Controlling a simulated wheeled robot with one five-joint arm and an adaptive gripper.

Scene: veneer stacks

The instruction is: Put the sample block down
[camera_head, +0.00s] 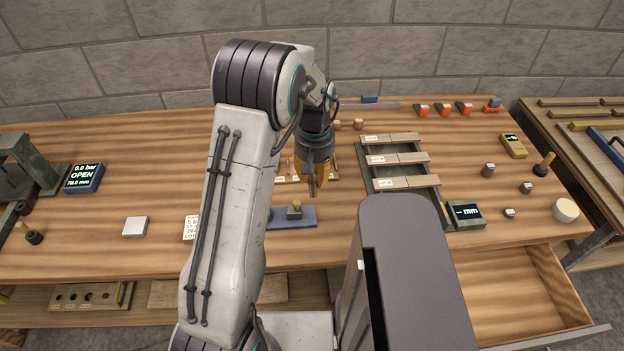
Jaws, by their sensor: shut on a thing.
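My gripper (316,188) points down over the middle of the bench, beyond a blue plate. It is shut on a small brown wooden piece (312,186), which I take to be the sample block. The fingers hide most of this piece, and I cannot tell whether its lower end touches anything. A blue plate (304,219) lies nearer on the bench, partly behind my arm, with a small dark and tan block (294,209) on it. A low wooden holder with pale labels (288,179) lies just left of the gripper, partly hidden.
A grey-green rack (436,207) with labelled wooden strips stands right of the gripper. A display reading mm (466,214) is beside it. A white square (135,226) lies left. An open drawer (505,290) is at front right.

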